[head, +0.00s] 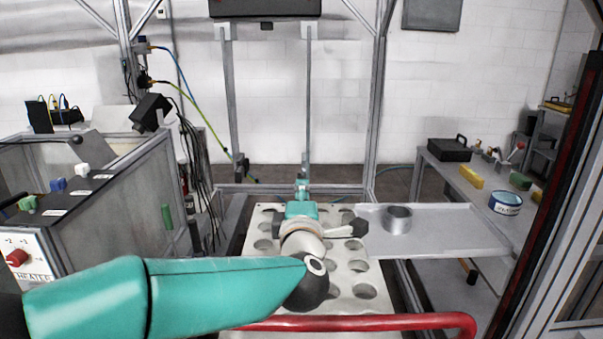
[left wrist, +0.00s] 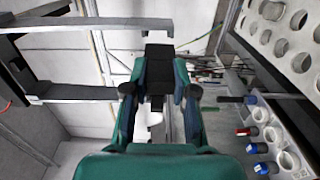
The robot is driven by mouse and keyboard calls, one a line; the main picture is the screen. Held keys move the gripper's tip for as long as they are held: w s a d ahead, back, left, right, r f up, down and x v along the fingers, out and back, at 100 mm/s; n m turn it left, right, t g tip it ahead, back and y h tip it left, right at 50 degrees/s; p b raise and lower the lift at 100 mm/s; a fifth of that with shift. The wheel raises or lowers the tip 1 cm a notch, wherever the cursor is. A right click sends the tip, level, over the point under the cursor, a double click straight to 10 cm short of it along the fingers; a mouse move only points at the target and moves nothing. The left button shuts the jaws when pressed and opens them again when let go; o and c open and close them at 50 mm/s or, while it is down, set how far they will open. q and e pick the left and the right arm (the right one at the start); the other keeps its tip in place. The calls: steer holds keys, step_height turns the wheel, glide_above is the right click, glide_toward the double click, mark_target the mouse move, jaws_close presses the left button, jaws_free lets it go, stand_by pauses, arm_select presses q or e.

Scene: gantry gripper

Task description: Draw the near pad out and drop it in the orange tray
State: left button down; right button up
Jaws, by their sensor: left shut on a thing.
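My left gripper (head: 302,190) reaches away from me over the perforated plate, at the lower end of the right-hand hanging gantry finger (head: 307,100). In the left wrist view my left gripper (left wrist: 158,70) is shut on a dark block, the near pad (left wrist: 158,54), between its fingertips. Two grey gantry fingers come in from the left there, the upper one (left wrist: 85,37) and the lower one (left wrist: 75,93). I cannot tell whether the pad still touches its finger. The other gantry finger (head: 230,100) hangs to the left in the head view. No orange tray is recognisable. My right gripper is not in view.
The perforated plate (head: 357,267) lies below my wrist. A grey tray (head: 450,232) with a metal ring (head: 397,218) stands right of it. A red rail (head: 400,321) crosses the front. Frame posts flank the space, and cables (head: 190,125) hang at the left.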

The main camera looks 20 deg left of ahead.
arm_select(q)
steer(key=b+v, duration=0.1)
steer(key=v, duration=0.5)
steer(key=shift+s, duration=0.3)
